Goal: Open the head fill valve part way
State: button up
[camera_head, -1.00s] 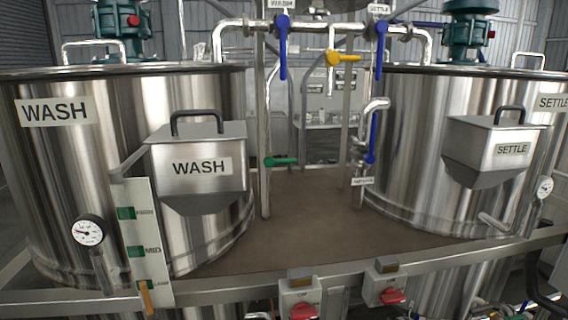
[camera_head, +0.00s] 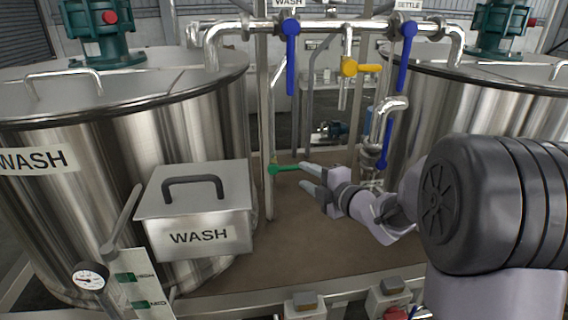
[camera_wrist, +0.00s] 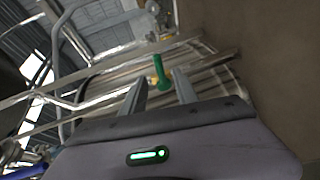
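A green lever handle (camera_head: 284,169) sticks out to the right from a thin vertical pipe between the two tanks, roughly level. No label naming the head fill valve is readable; my gripper is at this green handle. My gripper (camera_head: 306,176) comes from the right with its two fingers apart, its tips by the handle's free end. In the wrist view the green handle (camera_wrist: 161,72) stands between and just beyond the open fingertips (camera_wrist: 158,80). I cannot tell whether the fingers touch it.
Two blue levers (camera_head: 291,58) (camera_head: 405,58) hang from the upper pipe, with a yellow lever (camera_head: 360,67) between them. A third blue lever (camera_head: 386,143) is on the bent pipe. The wash tank's box (camera_head: 197,208) stands close at left. The brown deck (camera_head: 262,262) is clear.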

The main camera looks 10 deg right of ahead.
aim_at(291, 166)
jog(key=x, duration=1)
jog(key=shift+w+a+b, duration=0.1)
jog(key=shift+w+b, duration=0.15)
jog(key=shift+b, duration=0.1)
jog(key=shift+c, duration=0.5)
grip_shut()
